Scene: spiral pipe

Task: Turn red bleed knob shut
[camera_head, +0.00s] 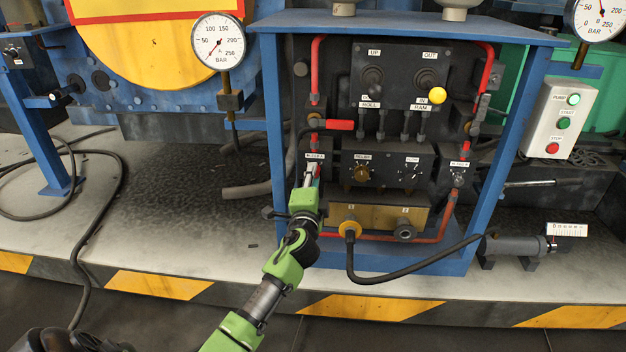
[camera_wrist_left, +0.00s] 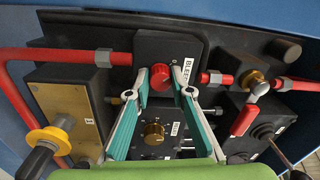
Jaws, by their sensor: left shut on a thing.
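The red bleed knob (camera_wrist_left: 161,79) sits on a black block (camera_wrist_left: 150,48) labelled "BLEED" in the left wrist view. My left gripper (camera_wrist_left: 161,84) has its two fingertips on either side of the knob, shut on it. In the head view my left gripper (camera_head: 312,176) reaches up to the left bleed block (camera_head: 315,156) inside the blue frame, and the knob is mostly hidden by the fingers. How far the knob is turned cannot be told. My right gripper is not in view.
A brass relief knob (camera_wrist_left: 154,132) shows between my fingers. A red-handled lever (camera_wrist_left: 242,120) on the pipe is close by. A yellow-collared hose fitting (camera_head: 350,229) is below right of my gripper. A blue post (camera_head: 275,130) stands just left. A gauge (camera_head: 218,41) hangs upper left.

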